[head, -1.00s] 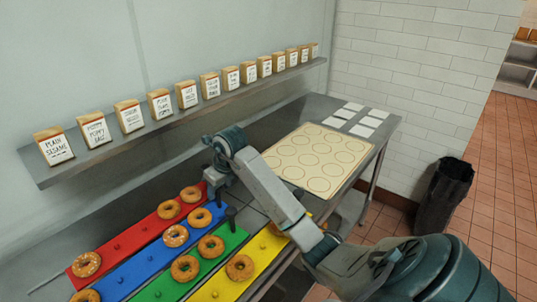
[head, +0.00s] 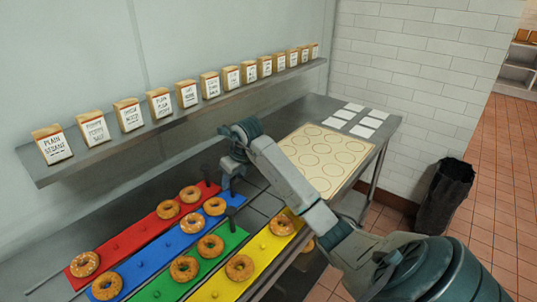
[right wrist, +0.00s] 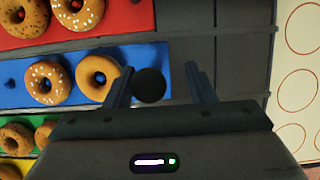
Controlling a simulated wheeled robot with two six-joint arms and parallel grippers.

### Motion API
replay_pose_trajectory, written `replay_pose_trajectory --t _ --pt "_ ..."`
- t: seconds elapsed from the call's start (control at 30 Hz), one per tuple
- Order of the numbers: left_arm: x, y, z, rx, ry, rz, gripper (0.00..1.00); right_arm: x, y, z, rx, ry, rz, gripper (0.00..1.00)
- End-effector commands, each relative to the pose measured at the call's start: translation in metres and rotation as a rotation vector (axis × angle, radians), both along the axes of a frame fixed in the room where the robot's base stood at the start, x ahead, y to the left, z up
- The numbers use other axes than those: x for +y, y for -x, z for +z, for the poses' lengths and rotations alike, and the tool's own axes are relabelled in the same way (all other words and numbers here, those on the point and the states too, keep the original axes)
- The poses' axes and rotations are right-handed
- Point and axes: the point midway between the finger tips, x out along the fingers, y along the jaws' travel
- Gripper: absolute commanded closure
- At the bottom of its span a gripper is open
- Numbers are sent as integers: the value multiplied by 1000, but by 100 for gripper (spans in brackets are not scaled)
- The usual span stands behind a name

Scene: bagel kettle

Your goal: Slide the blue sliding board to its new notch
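The blue sliding board (head: 158,254) lies between the red and green boards in the head view, with bagels along it. Its far end sticks out a little towards the back right, by my right gripper (head: 229,187). The right wrist view shows the end of the blue board (right wrist: 146,56) and a round black knob (right wrist: 150,85). The knob stands between the two fingers of my right gripper (right wrist: 160,85), close to the left finger with a gap to the right one. The fingers are apart. My left gripper is not in view.
The red board (head: 140,232) lies on the wall side; the green board (head: 215,258) and yellow board (head: 262,255) lie on the other side. A shelf of labelled bags (head: 210,98) runs above. A cream mat with printed circles (head: 300,140) lies at the far end of the counter.

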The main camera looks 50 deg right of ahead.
Motion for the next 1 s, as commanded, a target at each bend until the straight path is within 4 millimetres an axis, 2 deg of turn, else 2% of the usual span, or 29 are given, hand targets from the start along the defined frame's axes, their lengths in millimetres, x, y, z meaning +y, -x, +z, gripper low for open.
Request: replay_pose_trajectory --t 1.0 --pt "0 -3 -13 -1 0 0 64 -62 -5 -1 0 1 -1 51"
